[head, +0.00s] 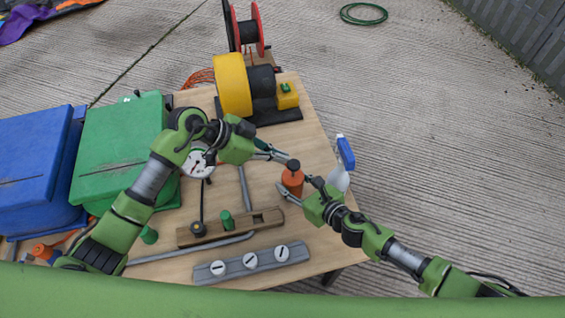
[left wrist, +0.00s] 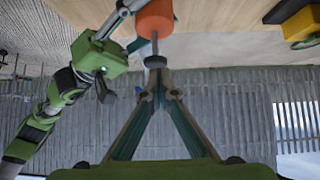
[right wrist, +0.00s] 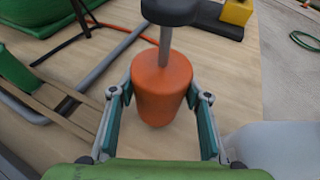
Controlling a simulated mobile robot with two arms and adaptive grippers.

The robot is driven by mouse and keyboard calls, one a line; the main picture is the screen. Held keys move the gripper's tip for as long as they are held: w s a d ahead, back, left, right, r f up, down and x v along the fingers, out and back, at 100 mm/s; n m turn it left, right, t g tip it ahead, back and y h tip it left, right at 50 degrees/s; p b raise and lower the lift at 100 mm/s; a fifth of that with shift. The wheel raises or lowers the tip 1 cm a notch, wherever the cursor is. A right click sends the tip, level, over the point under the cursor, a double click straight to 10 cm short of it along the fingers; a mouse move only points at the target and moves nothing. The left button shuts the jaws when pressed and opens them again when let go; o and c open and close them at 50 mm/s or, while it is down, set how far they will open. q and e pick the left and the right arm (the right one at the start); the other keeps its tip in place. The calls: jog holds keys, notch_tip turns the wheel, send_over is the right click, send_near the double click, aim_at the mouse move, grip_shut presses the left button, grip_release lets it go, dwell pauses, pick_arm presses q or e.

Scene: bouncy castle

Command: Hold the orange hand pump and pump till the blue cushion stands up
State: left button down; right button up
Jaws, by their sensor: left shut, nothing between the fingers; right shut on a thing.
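The orange hand pump (head: 292,183) stands upright near the right edge of the wooden table. Its rod is pulled out, with a black knob handle (right wrist: 168,10) on top. My right gripper (right wrist: 160,95) is shut on the pump's orange body, one finger on each side. My left gripper (head: 284,158) is shut and empty, its tips right by the knob. In the left wrist view the tips meet at the black knob (left wrist: 155,61), under the rod; whether they touch it I cannot tell. I cannot make out a blue cushion in any view.
A spray bottle (head: 343,165) stands right of the pump. A wooden block (head: 230,228) and a grey bar with white dials (head: 251,262) lie in front. A yellow-and-black blower (head: 234,85) stands behind. Green (head: 120,150) and blue (head: 35,155) boxes are at left.

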pick_arm(q)
jog(key=v, duration=0.8)
jog(key=shift+a+r, duration=0.2)
jog(key=shift+a, duration=0.2)
dwell(0.6)
pick_arm(e)
jog(key=o, duration=1.6)
jog(key=shift+c, duration=0.2)
jog(key=v, duration=1.2)
